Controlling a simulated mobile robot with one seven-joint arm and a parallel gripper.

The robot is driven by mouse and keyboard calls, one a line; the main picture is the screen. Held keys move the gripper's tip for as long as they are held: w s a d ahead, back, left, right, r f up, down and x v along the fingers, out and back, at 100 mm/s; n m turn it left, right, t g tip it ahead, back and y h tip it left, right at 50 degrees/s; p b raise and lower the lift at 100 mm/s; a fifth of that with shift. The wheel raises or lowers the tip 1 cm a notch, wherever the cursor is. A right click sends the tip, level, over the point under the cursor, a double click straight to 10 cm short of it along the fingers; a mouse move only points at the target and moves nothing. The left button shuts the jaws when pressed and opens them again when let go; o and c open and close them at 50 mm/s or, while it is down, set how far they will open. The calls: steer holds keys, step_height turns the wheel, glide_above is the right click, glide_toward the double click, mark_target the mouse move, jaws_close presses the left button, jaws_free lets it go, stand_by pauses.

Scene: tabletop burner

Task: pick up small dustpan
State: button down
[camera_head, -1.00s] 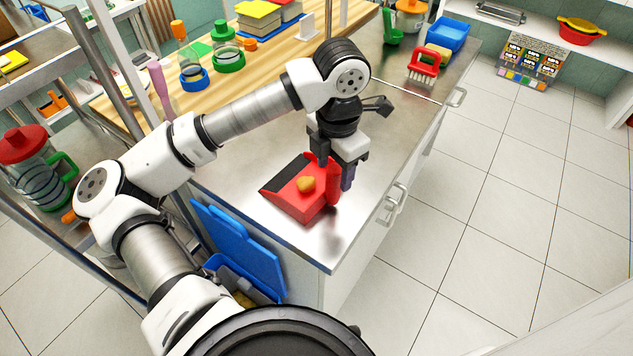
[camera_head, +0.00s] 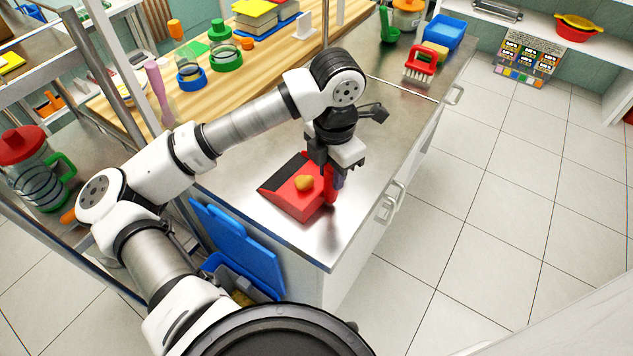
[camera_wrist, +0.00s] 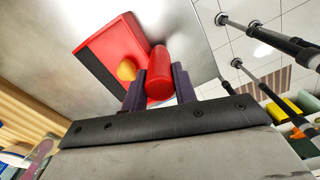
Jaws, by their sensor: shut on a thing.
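The small red dustpan (camera_head: 286,193) sits on the steel counter near its front corner, its dark lip toward the left. A yellow lump (camera_head: 305,183) lies in it. My gripper (camera_head: 332,178) is above the dustpan's right side, with its fingers at the red handle (camera_head: 330,188). In the wrist view, the fingers of my gripper (camera_wrist: 160,88) stand on either side of the handle (camera_wrist: 158,72) and are shut on it. The dustpan's pan (camera_wrist: 115,50) and the yellow lump (camera_wrist: 127,70) show beyond. I cannot tell whether the pan is clear of the counter.
The steel counter (camera_head: 245,165) is bare around the dustpan. A red brush (camera_head: 419,70), a blue tray (camera_head: 445,33) and a green scoop (camera_head: 388,28) stand toward the far end. Jars on a wooden top (camera_head: 140,110) lie behind. A blue board (camera_head: 240,245) leans below the counter edge.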

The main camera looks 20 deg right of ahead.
step_height(320, 180, up, 10)
steer(key=shift+r+b, duration=0.1)
steer(key=shift+b, duration=0.75)
steer(key=c, duration=1.7)
jaws_free()
jaws_close()
